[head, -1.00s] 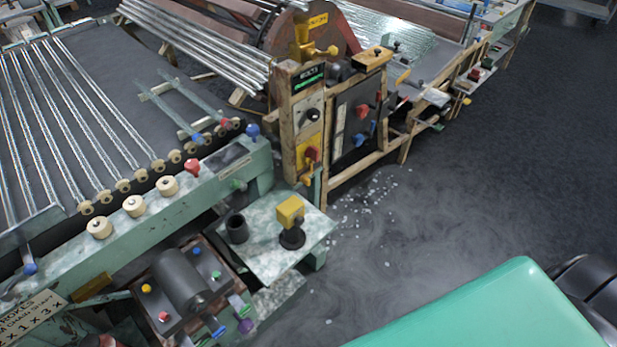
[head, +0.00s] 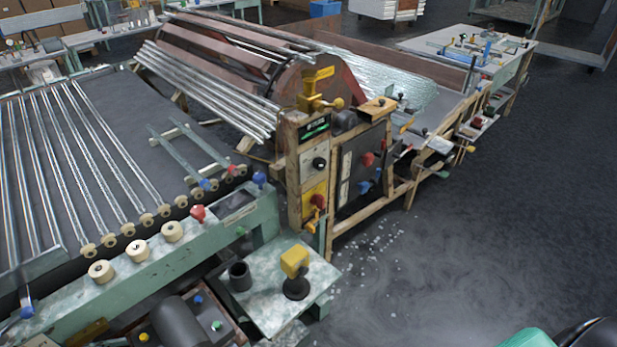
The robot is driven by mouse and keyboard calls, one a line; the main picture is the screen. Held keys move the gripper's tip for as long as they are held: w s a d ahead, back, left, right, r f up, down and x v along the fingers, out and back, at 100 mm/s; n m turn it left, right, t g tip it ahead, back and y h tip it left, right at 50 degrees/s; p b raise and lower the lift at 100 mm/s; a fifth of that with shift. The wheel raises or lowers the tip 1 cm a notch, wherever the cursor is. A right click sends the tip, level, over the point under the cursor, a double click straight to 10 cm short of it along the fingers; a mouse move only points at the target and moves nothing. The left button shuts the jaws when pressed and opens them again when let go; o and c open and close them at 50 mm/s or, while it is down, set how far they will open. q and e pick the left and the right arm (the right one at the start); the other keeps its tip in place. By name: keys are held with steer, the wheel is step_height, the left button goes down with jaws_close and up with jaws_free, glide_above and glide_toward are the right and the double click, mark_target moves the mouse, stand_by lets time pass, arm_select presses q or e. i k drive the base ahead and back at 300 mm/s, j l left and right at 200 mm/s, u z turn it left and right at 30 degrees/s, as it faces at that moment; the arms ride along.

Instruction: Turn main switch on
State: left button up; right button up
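A wooden control post (head: 294,170) stands at the middle of the head view, at the end of the glass-tube machine. It carries a green-lit display (head: 315,126), a black round knob (head: 319,163) on a light plate, and a red switch handle (head: 318,201) on a yellow plate (head: 309,213). I cannot tell for certain which of these is the main switch. The red handle tilts over the yellow plate, with an orange-yellow part below it. Neither of my grippers shows in the head view.
A marbled shelf (head: 262,311) with a yellow-topped black stand (head: 295,272) and a black cup (head: 240,276) juts out before the post. A dark panel (head: 350,205) with red and blue knobs adjoins it. Glass shards (head: 368,250) lie on the floor. Open floor (head: 480,230) is at right.

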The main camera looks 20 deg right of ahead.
mark_target(317, 199)
steer(key=l, duration=0.45)
steer(key=i+l+z, duration=0.1)
steer(key=l, duration=0.35)
steer(key=i+l, duration=0.1)
steer(key=l, duration=0.35)
